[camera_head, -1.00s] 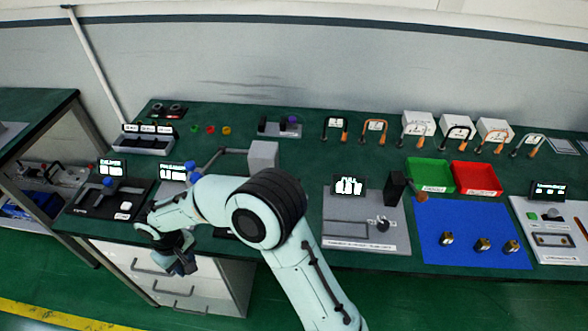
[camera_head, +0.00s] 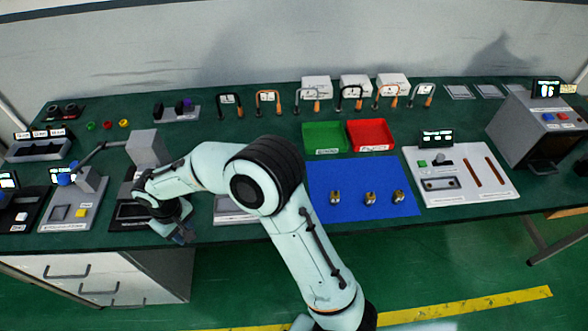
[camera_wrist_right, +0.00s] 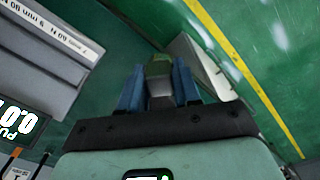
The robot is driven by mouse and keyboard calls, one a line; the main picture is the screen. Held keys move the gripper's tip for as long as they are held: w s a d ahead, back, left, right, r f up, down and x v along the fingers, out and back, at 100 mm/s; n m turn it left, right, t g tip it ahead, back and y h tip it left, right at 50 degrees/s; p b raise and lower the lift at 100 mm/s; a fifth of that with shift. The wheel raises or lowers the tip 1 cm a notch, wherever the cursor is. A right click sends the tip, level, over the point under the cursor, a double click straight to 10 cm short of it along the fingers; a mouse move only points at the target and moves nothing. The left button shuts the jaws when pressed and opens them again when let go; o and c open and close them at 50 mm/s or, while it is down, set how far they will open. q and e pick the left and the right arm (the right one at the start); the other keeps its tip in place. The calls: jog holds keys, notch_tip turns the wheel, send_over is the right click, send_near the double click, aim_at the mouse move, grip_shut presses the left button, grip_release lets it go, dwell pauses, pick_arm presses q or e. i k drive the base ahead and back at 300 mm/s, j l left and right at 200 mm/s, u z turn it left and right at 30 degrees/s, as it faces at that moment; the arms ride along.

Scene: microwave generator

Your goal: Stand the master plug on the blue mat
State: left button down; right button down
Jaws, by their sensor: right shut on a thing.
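My right gripper (camera_head: 184,235) hangs over the front edge of the table, left of the blue mat (camera_head: 345,178) and well apart from it. In the right wrist view its blue fingers (camera_wrist_right: 159,72) are shut on a small grey piece with a greenish end (camera_wrist_right: 160,88). It may be the master plug; the picture does not settle this. Several details of it are hidden between the fingers. The blue mat lies flat near the front edge, with three brass-coloured plugs (camera_head: 370,199) standing in a row on its front part. My left gripper is out of view.
A green bin (camera_head: 324,151) and a red bin (camera_head: 371,147) stand behind the mat. A white panel (camera_head: 436,204) lies to its right, and a grey box (camera_head: 540,130) stands at the far right. The mat's back half is bare. My right arm crosses just left of the mat.

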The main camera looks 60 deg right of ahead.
aim_at(354, 165)
jog(key=k+l+z, duration=0.35)
jog(key=l, duration=0.4)
jog(key=k+l+z, duration=0.15)
jog(key=l, duration=0.15)
jog(key=k+l+z, duration=0.15)
jog(key=l, duration=0.15)
jog(key=i, duration=0.05)
